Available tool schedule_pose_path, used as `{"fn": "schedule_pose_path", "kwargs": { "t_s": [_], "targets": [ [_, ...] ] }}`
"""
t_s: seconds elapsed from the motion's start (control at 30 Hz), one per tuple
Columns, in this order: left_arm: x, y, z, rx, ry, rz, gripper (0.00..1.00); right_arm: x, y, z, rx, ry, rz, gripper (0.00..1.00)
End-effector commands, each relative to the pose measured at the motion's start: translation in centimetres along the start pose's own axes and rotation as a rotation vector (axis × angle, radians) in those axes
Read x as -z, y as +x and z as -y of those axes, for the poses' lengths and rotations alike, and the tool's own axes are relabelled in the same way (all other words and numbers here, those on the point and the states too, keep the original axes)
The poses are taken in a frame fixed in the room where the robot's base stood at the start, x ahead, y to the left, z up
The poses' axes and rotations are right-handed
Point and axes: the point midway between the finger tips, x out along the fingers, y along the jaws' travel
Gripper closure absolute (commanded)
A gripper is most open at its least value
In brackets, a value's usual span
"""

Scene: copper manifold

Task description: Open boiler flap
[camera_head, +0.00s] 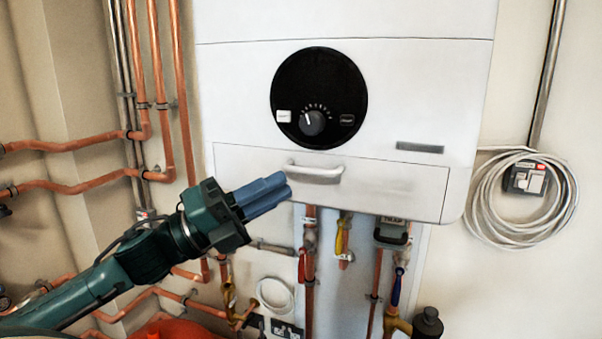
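The white boiler flap (390,188) is the low, wide panel at the bottom front of the boiler. It looks closed, lying flush with the boiler front. Its pale bar handle (315,172) sits near the flap's upper edge, left of the middle. My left gripper (284,190) comes in from the lower left, with its blue fingers pointing right toward the handle. The fingertips overlap the flap's lower left part in the picture, just below and left of the handle; the depth gap is hard to judge. Its fingers lie together with nothing visible between them. My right gripper is not in view.
The boiler (420,90) has a black round dial panel (345,80) above the flap. Copper pipes (160,90) run along the left wall. Pipes and valves with coloured handles (342,238) hang below. A coiled white cable (485,205) hangs at the right.

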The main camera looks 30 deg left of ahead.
Motion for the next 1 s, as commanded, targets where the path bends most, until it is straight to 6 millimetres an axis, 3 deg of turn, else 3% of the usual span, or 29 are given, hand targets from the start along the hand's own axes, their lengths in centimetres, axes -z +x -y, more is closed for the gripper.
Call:
{"fn": "schedule_pose_path", "kwargs": {
  "t_s": [0.2,0.4,0.9,1.0],
  "targets": [
    [-0.1,2.8,0.2,0.003,0.002,0.000,0.82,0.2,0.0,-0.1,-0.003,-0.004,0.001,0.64],
    [-0.1,4.2,0.1,0.004,-0.001,0.002,0.82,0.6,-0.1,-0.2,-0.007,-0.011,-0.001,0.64],
    [0.0,4.9,-0.1,-0.001,-0.002,0.002,0.82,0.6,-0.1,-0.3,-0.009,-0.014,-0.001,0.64],
    [0.0,4.9,-0.1,0.000,-0.002,0.002,0.90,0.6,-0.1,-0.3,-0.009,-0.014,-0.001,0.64]
  ]
}}
